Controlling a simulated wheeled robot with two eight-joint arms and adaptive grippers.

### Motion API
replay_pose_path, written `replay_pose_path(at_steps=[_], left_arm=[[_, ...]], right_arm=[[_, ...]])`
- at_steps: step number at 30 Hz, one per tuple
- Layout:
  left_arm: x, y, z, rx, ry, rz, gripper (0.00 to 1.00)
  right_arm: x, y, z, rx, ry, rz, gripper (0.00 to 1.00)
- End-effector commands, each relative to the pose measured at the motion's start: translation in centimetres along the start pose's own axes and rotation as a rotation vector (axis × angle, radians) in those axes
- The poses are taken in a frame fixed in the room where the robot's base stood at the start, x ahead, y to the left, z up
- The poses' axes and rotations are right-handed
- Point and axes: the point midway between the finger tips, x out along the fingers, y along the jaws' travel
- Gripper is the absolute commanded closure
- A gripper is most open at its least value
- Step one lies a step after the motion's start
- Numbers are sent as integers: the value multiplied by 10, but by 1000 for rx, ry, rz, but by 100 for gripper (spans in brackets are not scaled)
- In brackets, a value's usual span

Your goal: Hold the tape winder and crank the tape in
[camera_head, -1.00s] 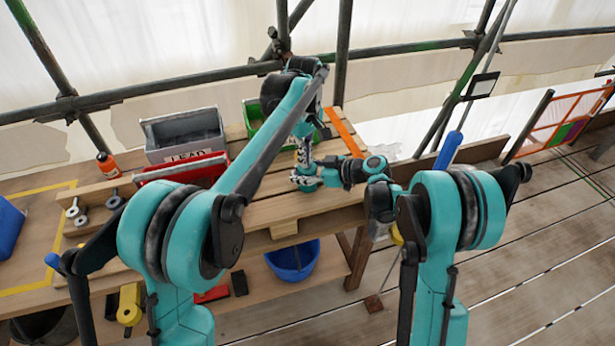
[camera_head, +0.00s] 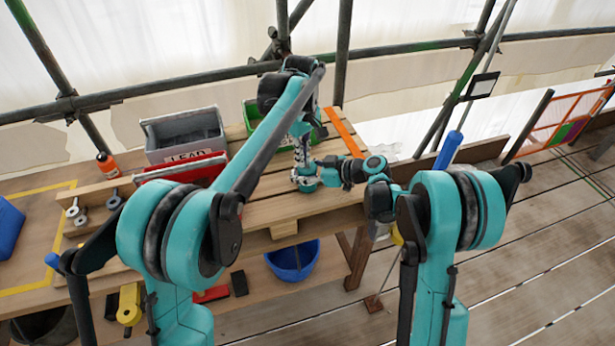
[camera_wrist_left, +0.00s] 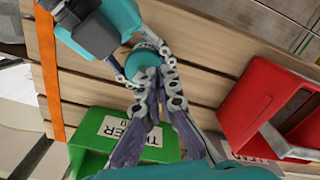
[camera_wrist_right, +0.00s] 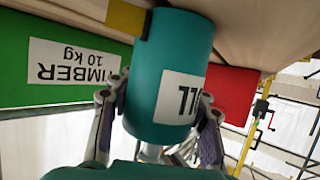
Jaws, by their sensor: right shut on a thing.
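A teal drum with a white label (camera_wrist_right: 160,75), which looks like the tape winder, fills the middle of the right wrist view. My right gripper (camera_wrist_right: 160,120) has one finger on each side of it and is shut on it. In the left wrist view its round teal end (camera_wrist_left: 144,62) lies under my left gripper (camera_wrist_left: 153,72). The left fingers converge there; whether they close on a crank is hidden. In the head view the drum (camera_head: 306,184) is small, above the bench's front part, with my left gripper (camera_head: 301,165) over it. No crank shows clearly.
The wooden bench (camera_head: 290,210) carries a grey bin (camera_head: 187,137), a red bin (camera_head: 180,170) and a green bin (camera_head: 252,115). An orange strip (camera_head: 343,132) lies along its right end. A blue bucket (camera_head: 292,262) stands below. Scaffold poles rise behind the bench.

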Motion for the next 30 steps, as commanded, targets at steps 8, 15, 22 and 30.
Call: replay_pose_path(at_steps=[8,15,22,30], left_arm=[[0,-1,-8,-1,2,-1,100],[0,-1,-8,-1,1,0,100],[0,-2,-5,0,1,0,100],[-5,-3,-1,-1,1,0,100]], right_arm=[[0,0,0,0,0,1,95],[0,0,0,0,0,1,95],[0,0,0,0,0,1,95],[0,0,0,0,0,0,95]])
